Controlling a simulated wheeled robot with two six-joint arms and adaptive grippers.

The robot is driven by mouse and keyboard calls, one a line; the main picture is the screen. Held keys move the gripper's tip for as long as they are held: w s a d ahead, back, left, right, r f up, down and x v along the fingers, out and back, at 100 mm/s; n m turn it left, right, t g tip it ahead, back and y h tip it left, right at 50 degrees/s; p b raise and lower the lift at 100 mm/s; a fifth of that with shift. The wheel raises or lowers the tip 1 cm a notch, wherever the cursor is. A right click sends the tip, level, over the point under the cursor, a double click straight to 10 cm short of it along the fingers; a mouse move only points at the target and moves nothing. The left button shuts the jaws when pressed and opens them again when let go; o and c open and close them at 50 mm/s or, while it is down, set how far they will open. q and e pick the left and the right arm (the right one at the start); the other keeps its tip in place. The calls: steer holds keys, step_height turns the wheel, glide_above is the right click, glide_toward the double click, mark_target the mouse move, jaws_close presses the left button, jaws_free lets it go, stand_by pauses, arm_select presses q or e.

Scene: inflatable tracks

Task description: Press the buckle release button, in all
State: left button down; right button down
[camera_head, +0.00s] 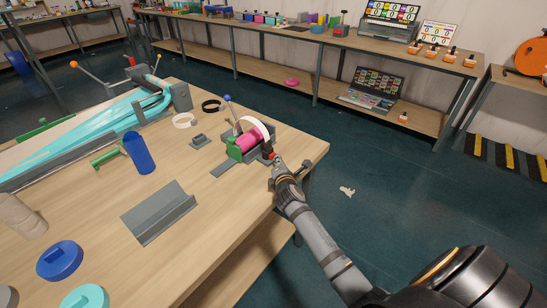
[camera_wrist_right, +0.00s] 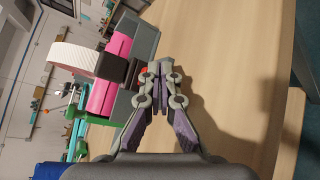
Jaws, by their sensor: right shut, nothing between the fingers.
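A buckle device with a pink roller (camera_head: 245,141), a white band and a green end piece (camera_head: 234,152) stands on the wooden table near its far right corner. A small red button (camera_wrist_right: 144,70) shows at its side in the right wrist view, right by my fingertips. My right gripper (camera_head: 275,163) is shut and empty, with its tips close against the red part. I cannot tell whether they touch or press it. In the right wrist view the gripper (camera_wrist_right: 160,72) points at the device, partly hiding the button. My left gripper is out of view.
On the table are a blue cup (camera_head: 139,153), a grey angled plate (camera_head: 158,212), a blue round lid (camera_head: 59,260) and a long turquoise inflatable track (camera_head: 90,135). The floor to the right is mostly clear.

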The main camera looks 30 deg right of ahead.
mark_target(291, 168)
steer(key=shift+w+a, duration=0.1)
steer(key=shift+w, duration=0.2)
steer(key=shift+w+a+r, duration=0.15)
steer(key=shift+r, duration=0.2)
stand_by(0.9)
steer(key=shift+f, duration=0.2)
steer(key=shift+s+d+f+p, duration=0.2)
steer(key=shift+s+p, duration=0.15)
steer(key=shift+s, duration=0.05)
steer(key=shift+s+d, duration=0.15)
steer(key=shift+s, duration=0.1)
steer(key=shift+s, duration=0.1)
steer(key=shift+s+d+p, duration=0.25)
steer(key=shift+s+d, duration=0.05)
steer(key=shift+s, duration=0.45)
steer(key=shift+s+d+p, duration=0.3)
steer(key=shift+s+d, duration=0.05)
steer(key=shift+s, duration=0.4)
steer(key=shift+s+d+p, duration=0.25)
steer(key=shift+s+d, duration=0.05)
steer(key=shift+s, duration=0.45)
